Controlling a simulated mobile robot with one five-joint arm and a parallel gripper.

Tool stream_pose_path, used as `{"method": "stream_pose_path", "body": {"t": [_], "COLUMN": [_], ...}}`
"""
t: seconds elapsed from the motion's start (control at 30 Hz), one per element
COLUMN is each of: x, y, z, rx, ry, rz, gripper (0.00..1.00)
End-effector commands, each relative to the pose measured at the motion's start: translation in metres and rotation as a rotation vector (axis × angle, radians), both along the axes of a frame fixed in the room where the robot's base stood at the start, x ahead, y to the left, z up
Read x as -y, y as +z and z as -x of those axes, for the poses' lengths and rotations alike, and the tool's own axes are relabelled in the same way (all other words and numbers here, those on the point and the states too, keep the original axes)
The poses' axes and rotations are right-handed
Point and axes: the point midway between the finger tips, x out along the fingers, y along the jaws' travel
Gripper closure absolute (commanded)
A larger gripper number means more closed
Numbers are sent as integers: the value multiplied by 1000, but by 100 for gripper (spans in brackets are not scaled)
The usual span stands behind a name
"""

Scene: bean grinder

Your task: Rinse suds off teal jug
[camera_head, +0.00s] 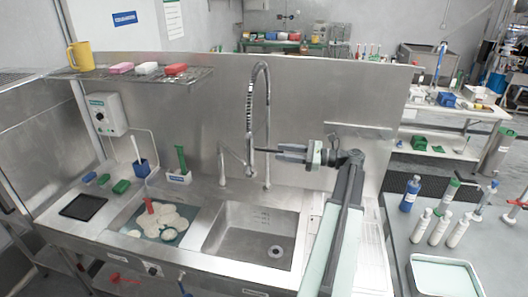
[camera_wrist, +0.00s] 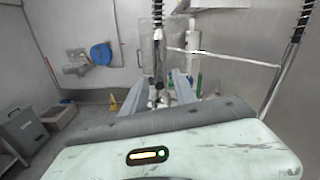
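I cannot make out a teal jug in either view. The left basin (camera_head: 121,217) holds teal-looking water with white suds (camera_head: 158,222); a red piece (camera_head: 149,205) sticks up from the foam. The right basin (camera_head: 232,243) is bare steel and looks empty. A tall coiled spray tap (camera_head: 250,105) stands behind the basins. My gripper (camera_head: 278,152) is raised behind the right basin, close to the tap's right side. In the wrist view, my gripper's fingers (camera_wrist: 160,80) are apart, with a dark hose or tap part showing between or beyond them; contact is unclear.
A yellow mug (camera_head: 81,56) and several coloured blocks stand on a wire shelf (camera_head: 130,75) at upper left. Bottles (camera_head: 440,228) and a pale green tray (camera_head: 445,262) occupy the right table.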

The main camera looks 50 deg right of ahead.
Motion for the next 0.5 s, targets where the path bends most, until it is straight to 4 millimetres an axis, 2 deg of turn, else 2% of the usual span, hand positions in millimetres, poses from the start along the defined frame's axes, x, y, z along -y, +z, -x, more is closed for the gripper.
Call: {"method": "stream_pose_path", "body": {"t": [0.1, 0.3, 0.5], "x": [-15, -32, -38], "y": [0, 0, 0], "z": [-21, -50, -60], "rx": [0, 0, 0], "ry": [6, 5, 5], "rz": [0, 0, 0], "gripper": [67, 67, 67]}}
